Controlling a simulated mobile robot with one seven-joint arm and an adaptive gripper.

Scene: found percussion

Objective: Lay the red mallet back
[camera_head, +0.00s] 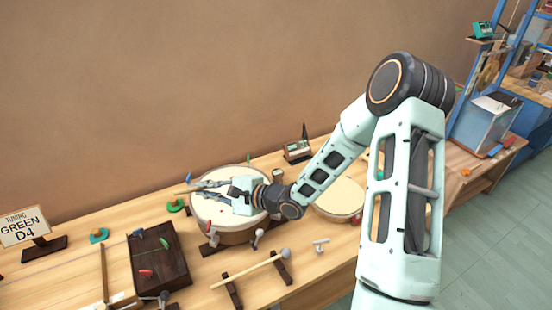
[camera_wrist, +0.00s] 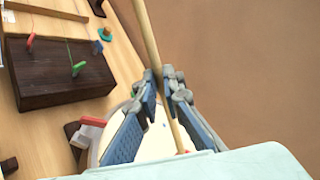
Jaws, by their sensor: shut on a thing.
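My gripper (camera_head: 200,189) is over the left drum (camera_head: 232,237) and is shut on a thin wooden stick. This stick, the red mallet (camera_head: 181,192), pokes out left past the fingertips. In the wrist view my gripper (camera_wrist: 161,80) pinches the mallet (camera_wrist: 148,35) between two blue pads. A small red part shows at its lower end, mostly hidden by my gripper's body. A dark two-post rest (camera_head: 283,268) in front of the drum bears another wooden mallet (camera_head: 245,270) with a grey head.
A dark wooden block (camera_head: 162,256) with coloured pegs lies left of the drum. A second drum (camera_head: 338,198) stands to the right, partly behind my arm. A sign (camera_head: 25,228) reads "TUNING GREEN D4". A small device (camera_head: 297,150) stands at the back.

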